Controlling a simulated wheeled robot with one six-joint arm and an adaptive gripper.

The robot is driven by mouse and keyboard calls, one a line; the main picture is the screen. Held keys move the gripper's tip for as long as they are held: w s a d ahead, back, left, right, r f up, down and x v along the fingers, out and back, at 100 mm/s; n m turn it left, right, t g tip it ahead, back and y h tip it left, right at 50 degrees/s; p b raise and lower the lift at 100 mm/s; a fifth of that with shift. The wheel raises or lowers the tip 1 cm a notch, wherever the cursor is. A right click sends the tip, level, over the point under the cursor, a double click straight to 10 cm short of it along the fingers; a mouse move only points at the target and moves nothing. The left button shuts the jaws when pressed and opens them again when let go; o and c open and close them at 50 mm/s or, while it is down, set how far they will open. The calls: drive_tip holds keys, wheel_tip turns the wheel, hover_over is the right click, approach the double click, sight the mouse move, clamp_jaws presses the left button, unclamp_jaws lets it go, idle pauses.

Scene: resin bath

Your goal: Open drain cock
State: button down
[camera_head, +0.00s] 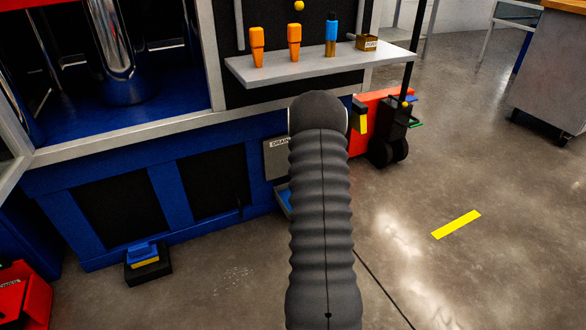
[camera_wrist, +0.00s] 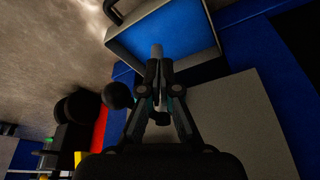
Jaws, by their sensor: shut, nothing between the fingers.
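The drain panel (camera_head: 277,158) is a grey plate marked "DRAIN" on the blue machine's lower front; my arm covers its right part. The plate also shows in the wrist view (camera_wrist: 240,120), turned sideways. My gripper (camera_wrist: 158,68) is shut and empty in front of the plate. A short grey cylinder (camera_wrist: 156,50), perhaps the drain spout, shows just past the fingertips; I cannot tell if they touch it. A dark round knob (camera_wrist: 118,95) is left of the fingers, possibly the cock's handle end. The rest of the cock is hidden by the gripper.
A blue tray with a grey rim (camera_wrist: 209,62) lies beyond the fingertips. A red cart (camera_head: 372,105) with black wheels (camera_head: 388,152) stands right of the panel. A grey shelf (camera_head: 320,66) with orange and blue bottles is above.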

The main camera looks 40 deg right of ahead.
wheel_tip(320, 180, up, 6)
drive_tip(key=w+a+p, duration=0.1)
drive_tip(key=p, duration=0.2)
idle(1.0)
drive_tip(key=shift+a, duration=0.1)
idle(0.3)
